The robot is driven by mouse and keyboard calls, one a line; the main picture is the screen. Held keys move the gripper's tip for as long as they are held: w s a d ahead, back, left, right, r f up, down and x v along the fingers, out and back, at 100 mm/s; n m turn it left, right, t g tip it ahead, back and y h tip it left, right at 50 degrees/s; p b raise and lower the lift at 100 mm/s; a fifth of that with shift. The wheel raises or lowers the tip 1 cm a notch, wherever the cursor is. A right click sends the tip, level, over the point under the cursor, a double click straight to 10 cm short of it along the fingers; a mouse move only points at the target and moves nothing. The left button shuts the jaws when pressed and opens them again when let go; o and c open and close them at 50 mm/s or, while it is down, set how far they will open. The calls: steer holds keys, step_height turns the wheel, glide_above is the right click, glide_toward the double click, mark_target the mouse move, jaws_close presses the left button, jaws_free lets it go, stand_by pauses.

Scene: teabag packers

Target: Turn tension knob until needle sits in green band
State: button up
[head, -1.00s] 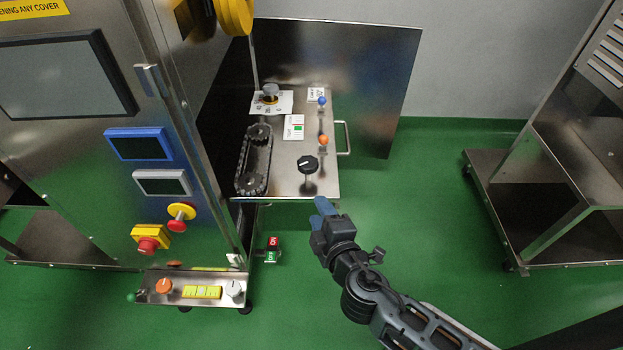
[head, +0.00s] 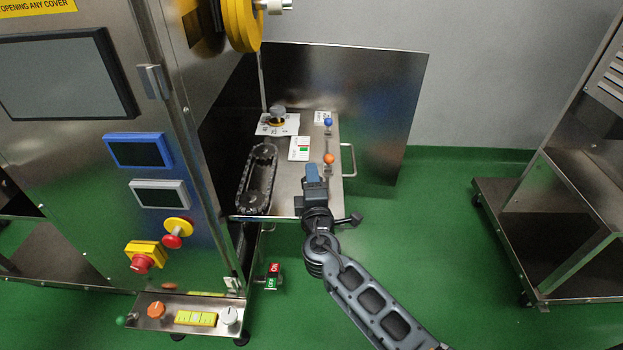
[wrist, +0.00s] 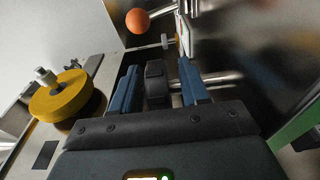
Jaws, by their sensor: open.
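A black knob (wrist: 155,80) on a metal shaft stands between the two blue fingers of my gripper (wrist: 158,88) in the wrist view. The fingers are open, one on each side of it, with gaps visible. In the head view my gripper (head: 313,174) is over the front of the metal shelf and hides this knob. A white gauge card (head: 299,142) with a green patch (head: 303,150) lies on the shelf beyond the gripper. Its needle is too small to make out.
An orange ball-topped lever (head: 328,158) is close to the gripper's right, with a blue one (head: 328,122) behind. A chain loop (head: 242,180) is to the left. Another knob (head: 278,112) stands on a white dial sheet. A handle (head: 352,160) edges the shelf.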

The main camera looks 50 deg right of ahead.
steer(key=shift+w+d, duration=0.35)
steer(key=shift+c, duration=0.2)
jaws_close()
